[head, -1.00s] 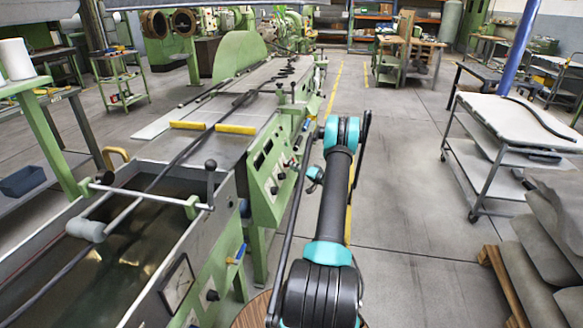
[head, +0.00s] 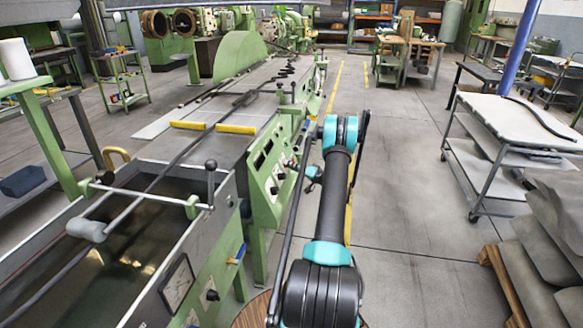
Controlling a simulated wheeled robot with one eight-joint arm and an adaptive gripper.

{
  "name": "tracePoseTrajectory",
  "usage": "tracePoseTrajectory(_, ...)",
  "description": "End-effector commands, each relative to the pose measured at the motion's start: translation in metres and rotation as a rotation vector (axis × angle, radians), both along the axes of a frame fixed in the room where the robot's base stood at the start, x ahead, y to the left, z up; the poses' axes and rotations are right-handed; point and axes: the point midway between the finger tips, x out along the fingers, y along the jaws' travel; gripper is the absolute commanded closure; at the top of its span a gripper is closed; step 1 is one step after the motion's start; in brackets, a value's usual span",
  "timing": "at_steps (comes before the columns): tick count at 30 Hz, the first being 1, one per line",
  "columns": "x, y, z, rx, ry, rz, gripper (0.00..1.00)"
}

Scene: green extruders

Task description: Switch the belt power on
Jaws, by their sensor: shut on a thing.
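The green control panel (head: 266,188) stands on the side of the extruder line, left of my arm. It has dark display windows and several small knobs and buttons. My gripper (head: 299,166) is small in the head view, at the panel's right edge, beside the teal part of my wrist. It is shut on a small knob there. The fingertips and the knob are too small and partly covered to make out the knob's position. The writing on the panel cannot be read.
The open water trough (head: 120,245) lies at the lower left, with a ball-topped lever (head: 211,180) at its right rim. A white-topped cart (head: 515,120) and stacked grey sheets (head: 560,235) stand on the right. The aisle floor (head: 415,190) between is clear.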

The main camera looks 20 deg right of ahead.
Motion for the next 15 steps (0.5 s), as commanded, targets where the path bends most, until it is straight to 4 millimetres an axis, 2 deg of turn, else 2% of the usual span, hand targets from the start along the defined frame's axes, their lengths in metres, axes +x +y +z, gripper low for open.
tracePoseTrajectory(8, -0.0006, 0.0008, 0.0019, 0.059, 0.087, -0.044, 1.00)
tracePoseTrajectory(15, -0.0010, 0.0026, 0.0044, 0.163, 0.242, -0.118, 1.00)
